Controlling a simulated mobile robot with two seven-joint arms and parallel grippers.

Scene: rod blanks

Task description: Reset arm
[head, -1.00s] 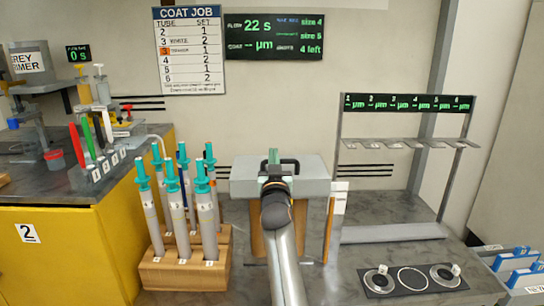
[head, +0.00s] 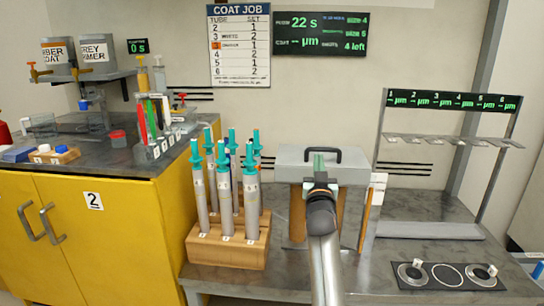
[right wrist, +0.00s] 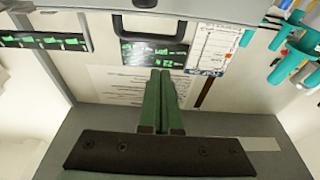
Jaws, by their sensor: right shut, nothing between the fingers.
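My right gripper (head: 318,163) is in the middle of the head view, in front of a grey box with a black handle (head: 290,158). Its green fingers also show in the right wrist view (right wrist: 161,100), together and with nothing between them. I cannot tell from these views whether the fingers touch the box. My left gripper is not in view.
A wooden rack (head: 228,247) with several teal-topped tubes stands left of my right arm. A metal stand (head: 420,230) and a dark plate with round rests (head: 446,276) are to the right. A yellow cabinet (head: 110,235) stands at the left.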

